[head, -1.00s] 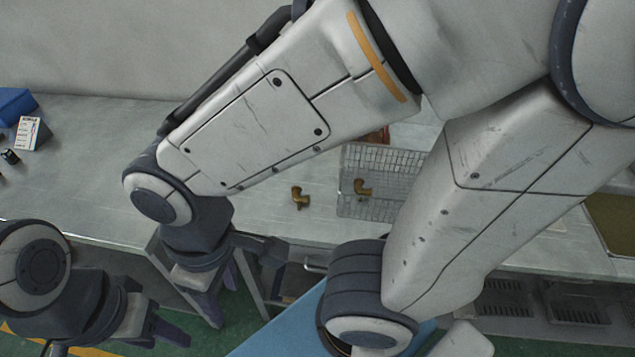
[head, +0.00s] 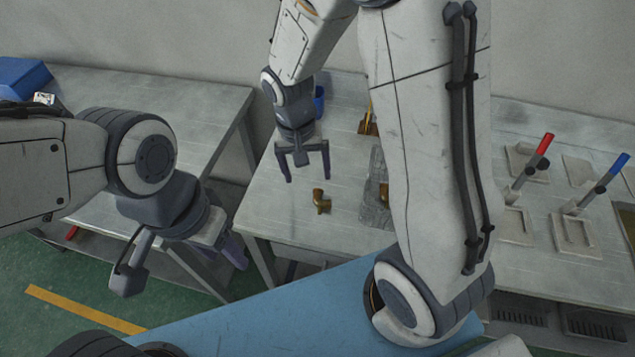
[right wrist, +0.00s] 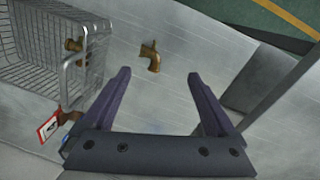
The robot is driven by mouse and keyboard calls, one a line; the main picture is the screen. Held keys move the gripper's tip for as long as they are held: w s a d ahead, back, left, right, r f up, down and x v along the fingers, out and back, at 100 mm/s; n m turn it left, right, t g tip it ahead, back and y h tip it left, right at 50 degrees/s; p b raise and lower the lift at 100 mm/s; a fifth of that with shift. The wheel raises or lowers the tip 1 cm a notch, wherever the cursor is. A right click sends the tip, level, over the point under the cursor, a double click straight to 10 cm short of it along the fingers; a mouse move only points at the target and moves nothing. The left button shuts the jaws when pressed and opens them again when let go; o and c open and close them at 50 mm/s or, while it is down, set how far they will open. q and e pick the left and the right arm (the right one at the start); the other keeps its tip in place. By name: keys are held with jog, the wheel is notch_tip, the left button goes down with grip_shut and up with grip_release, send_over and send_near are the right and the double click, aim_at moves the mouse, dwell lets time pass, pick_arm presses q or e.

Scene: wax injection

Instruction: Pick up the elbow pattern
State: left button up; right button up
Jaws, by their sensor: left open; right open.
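A brown elbow pattern (head: 321,201) lies on the grey table, outside the wire basket. It also shows in the right wrist view (right wrist: 150,57), just beyond the fingertips. A second brown elbow (right wrist: 75,45) is at the wire basket (right wrist: 42,50). My left gripper (head: 185,262) is open and empty at the left, off the table's front.
A blue cup (head: 319,101) and a brown object (head: 368,125) stand behind the basket. Tools with a red handle (head: 545,144) and a blue handle (head: 619,163) stand at the right. A blue box (head: 22,76) is on the left table. Bare table surrounds the loose elbow.

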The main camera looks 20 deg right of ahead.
notch_tip(320, 180, down, 2)
jog(key=w+d+m, duration=0.2)
jog(key=d, duration=0.1)
send_over(322, 200)
jog(key=w, duration=0.1)
notch_tip(322, 200, down, 5)
jog(key=shift+a+f+p, duration=0.1)
jog(key=shift+p, duration=0.25)
jog(key=shift+s+f+p, duration=0.1)
jog(key=shift+s+f, duration=0.05)
jog(key=shift+f, duration=0.85)
jog(key=shift+s+f+p, duration=0.1)
jog(key=shift+s+f, duration=0.1)
jog(key=shift+f, duration=0.75)
jog(key=shift+s+f+p, duration=0.1)
jog(key=shift+s+f, duration=0.05)
jog(key=shift+f, duration=0.85)
jog(key=c, duration=1.4)
jog(key=shift+o, duration=0.2)
jog(key=shift+r, duration=0.1)
